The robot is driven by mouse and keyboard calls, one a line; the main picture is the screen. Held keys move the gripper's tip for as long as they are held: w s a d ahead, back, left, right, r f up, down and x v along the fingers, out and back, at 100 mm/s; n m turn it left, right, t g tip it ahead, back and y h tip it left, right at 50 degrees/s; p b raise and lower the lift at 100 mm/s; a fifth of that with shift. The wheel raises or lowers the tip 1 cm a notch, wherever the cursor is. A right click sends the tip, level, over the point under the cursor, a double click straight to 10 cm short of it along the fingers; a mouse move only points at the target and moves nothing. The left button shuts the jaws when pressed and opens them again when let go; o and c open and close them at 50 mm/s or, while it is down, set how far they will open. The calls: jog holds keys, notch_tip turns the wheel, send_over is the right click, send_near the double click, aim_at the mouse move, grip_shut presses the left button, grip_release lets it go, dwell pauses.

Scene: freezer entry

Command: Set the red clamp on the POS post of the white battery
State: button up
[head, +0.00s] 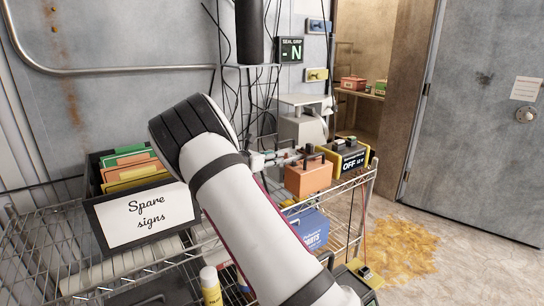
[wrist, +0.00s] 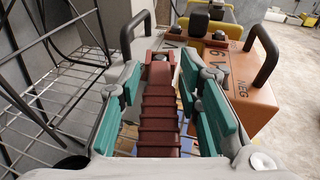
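The red clamp (wrist: 160,120) lies lengthwise between my gripper's two teal-padded fingers (wrist: 161,80) in the wrist view. A narrow gap shows on each side of it, so the fingers look open around it. Its far end is by a small grey metal part; I cannot tell whether it grips a post. A pale body (wrist: 143,10) with a black handle, possibly the white battery, shows just beyond; most of it and its POS post are hidden. In the head view my gripper (head: 272,158) is left of the orange battery (head: 308,178), and the clamp cannot be made out.
The orange battery also shows at right in the wrist view (wrist: 245,85), marked 6 V and NEG, its black handle close to my right finger. A Spare signs box (head: 145,215) is left on the wire shelf (head: 50,240).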

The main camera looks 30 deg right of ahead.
jog(key=shift+r, duration=0.1)
notch_tip(320, 180, up, 10)
dwell(0.7)
dwell(0.4)
jog(key=s+a+r+m+g+y, duration=0.1)
jog(key=s+a+m+y, duration=0.3)
jog(key=s, duration=0.6)
jog(key=s+a+r+m+g+y, duration=0.1)
jog(key=s+m+y, duration=0.2)
jog(key=s+m, duration=0.55)
jog(key=s+a+f+m+y, duration=0.1)
jog(key=s+a+m+y, duration=0.3)
jog(key=s+a, duration=0.7)
jog(key=s+a+f+m+t+y, duration=0.1)
jog(key=s+a+m+y, duration=0.3)
jog(key=s+a, duration=0.6)
jog(key=s+f+m, duration=0.1)
jog(key=s, duration=0.7)
jog(key=shift+a+t+p, duration=0.3)
jog(key=shift+a, duration=0.1)
